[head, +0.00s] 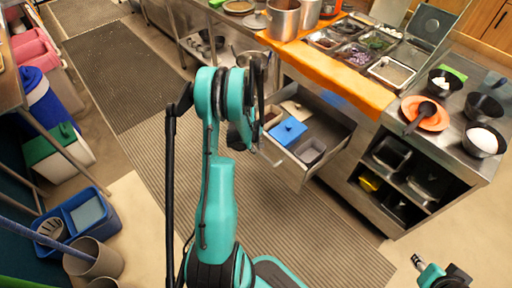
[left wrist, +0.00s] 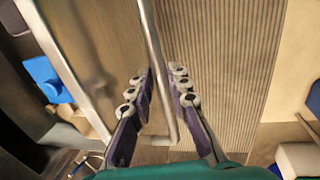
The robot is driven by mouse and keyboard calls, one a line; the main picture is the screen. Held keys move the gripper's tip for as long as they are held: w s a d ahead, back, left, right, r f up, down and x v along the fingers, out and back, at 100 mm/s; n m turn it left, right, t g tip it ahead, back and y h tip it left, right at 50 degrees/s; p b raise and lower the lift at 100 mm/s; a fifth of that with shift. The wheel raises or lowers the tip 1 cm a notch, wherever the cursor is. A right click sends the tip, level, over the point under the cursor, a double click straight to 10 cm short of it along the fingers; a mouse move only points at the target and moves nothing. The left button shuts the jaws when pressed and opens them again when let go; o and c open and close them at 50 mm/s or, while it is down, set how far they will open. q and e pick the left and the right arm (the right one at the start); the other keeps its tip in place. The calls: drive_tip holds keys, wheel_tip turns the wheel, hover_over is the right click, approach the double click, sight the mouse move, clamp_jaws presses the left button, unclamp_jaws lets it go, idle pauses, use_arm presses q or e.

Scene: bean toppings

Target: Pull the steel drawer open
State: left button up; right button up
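The steel drawer (head: 287,168) stands pulled out of the counter in the head view, with its inside showing. It holds a blue-lidded box (head: 288,132), a grey container (head: 310,151) and other items. My left gripper (head: 247,120) is at the drawer's front, partly hidden by my own arm. In the left wrist view the drawer's bar handle (left wrist: 153,45) runs between the two fingers of my left gripper (left wrist: 160,75). The fingers stand apart, with a gap visible beside the bar.
The counter above has an orange board (head: 340,75), pots, topping trays and bowls. Open shelves (head: 405,180) lie right of the drawer. A ribbed floor mat (head: 300,235) leaves free floor in front. Bins and a blue tub (head: 75,222) stand at the left.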

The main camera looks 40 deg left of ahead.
use_arm(q)
drive_tip(key=shift+o, duration=1)
wheel_tip(320, 180, up, 12)
drive_tip(key=s, duration=0.2)
drive_tip(key=shift+s, duration=0.15)
drive_tip(key=shift+f, duration=0.1)
drive_tip(key=d+r+m+t, duration=0.1)
drive_tip(key=d+r+m, duration=0.3)
drive_tip(key=d+r, duration=0.4)
drive_tip(key=s+d+r+m+t, duration=0.1)
drive_tip(key=s+d+r+m, duration=0.1)
drive_tip(key=d, duration=0.5)
drive_tip(key=s+d+r+m+t, duration=0.1)
drive_tip(key=s+d+r+m, duration=0.1)
drive_tip(key=d+m, duration=0.4)
drive_tip(key=s+d+r+m+t, duration=0.2)
drive_tip(key=s+d+m, duration=0.2)
drive_tip(key=d, duration=0.5)
drive_tip(key=shift+s+r+m, duration=0.3)
drive_tip(key=shift+m, duration=0.2)
